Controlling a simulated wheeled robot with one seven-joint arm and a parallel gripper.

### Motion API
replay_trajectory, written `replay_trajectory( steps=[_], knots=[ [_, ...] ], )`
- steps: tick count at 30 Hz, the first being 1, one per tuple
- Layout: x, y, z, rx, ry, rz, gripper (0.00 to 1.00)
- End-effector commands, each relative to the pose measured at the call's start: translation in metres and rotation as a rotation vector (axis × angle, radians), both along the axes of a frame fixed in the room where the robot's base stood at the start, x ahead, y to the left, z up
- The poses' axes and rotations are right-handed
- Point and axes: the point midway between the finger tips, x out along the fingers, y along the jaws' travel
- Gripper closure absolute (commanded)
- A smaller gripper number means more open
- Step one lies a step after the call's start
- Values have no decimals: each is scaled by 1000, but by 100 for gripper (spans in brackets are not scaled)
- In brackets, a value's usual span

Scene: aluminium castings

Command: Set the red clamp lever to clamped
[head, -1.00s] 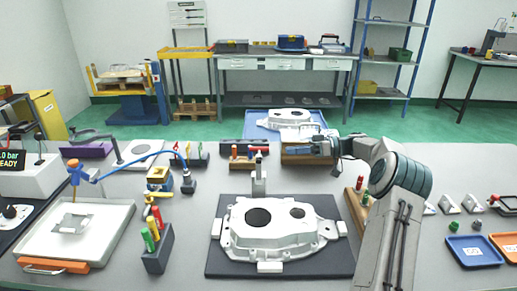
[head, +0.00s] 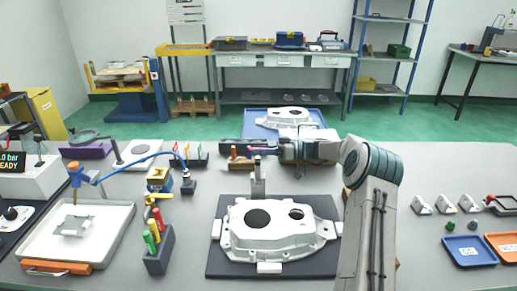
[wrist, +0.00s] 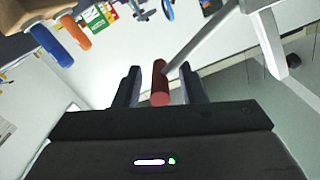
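The red clamp lever's grip (wrist: 159,84) lies between the two fingers of my gripper (wrist: 160,86) in the wrist view, with a gap on each side. The fingers are open around it. A pale metal rod (wrist: 200,37) runs from the grip up to the right. In the head view the grey clamp post (head: 258,180) stands at the back edge of the dark plate, behind the aluminium casting (head: 275,232). My gripper (head: 273,151) reaches in from the right at the top of the post, where it partly hides the red grip.
A blue tray (head: 262,132) with another casting is behind. A holder with green, red and yellow handles (head: 157,255) stands front left.

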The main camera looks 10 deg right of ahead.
Motion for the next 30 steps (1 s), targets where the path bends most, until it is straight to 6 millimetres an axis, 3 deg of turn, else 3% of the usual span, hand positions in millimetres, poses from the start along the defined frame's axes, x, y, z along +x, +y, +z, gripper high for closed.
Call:
replay_trajectory(
  steps=[11,12,16,30],
  knots=[
    [2,8,0,0,0,-1,63],
    [2,8,0,0,0,-1,66],
    [2,8,-1,-1,0,-1,100],
    [1,6,-1,-10,-26,-4,100]
  ],
)
